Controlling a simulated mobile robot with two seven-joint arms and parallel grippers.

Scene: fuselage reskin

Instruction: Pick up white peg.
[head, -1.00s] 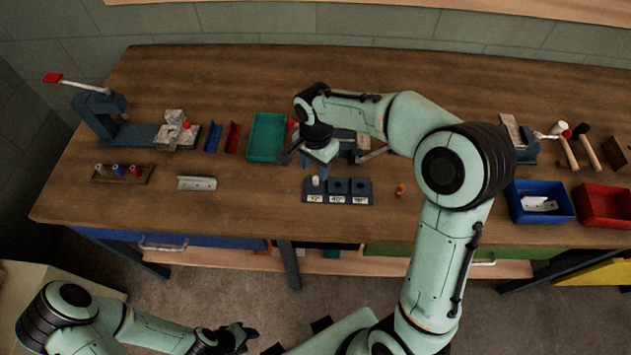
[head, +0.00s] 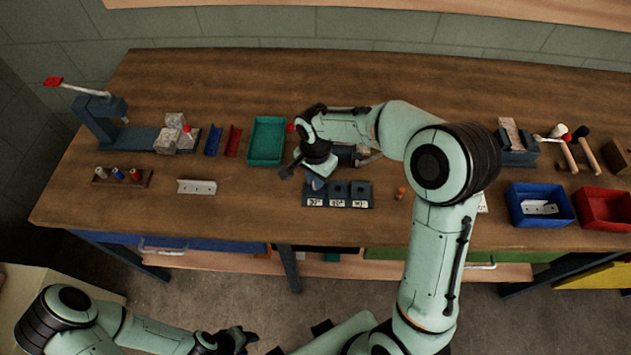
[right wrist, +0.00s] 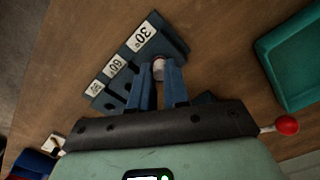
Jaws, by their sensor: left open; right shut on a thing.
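The white peg (right wrist: 158,68) shows in the right wrist view between the tips of my right gripper (right wrist: 160,80), at the end of the block marked 30. The gripper is shut on it. In the head view my right gripper (head: 315,183) is over the left end of this dark block (head: 338,203), and it hides the peg. The block also shows in the right wrist view (right wrist: 172,40). Whether the peg still sits in its hole I cannot tell. My left gripper (head: 242,338) is open and empty, low in the head view, away from the bench.
A green tray (head: 268,140) lies left of my right gripper. A small orange piece (head: 400,193) stands right of the block. A rack (head: 122,177) with pegs and a pale bracket (head: 197,187) lie left. Blue (head: 540,220) and red (head: 600,221) bins stand right.

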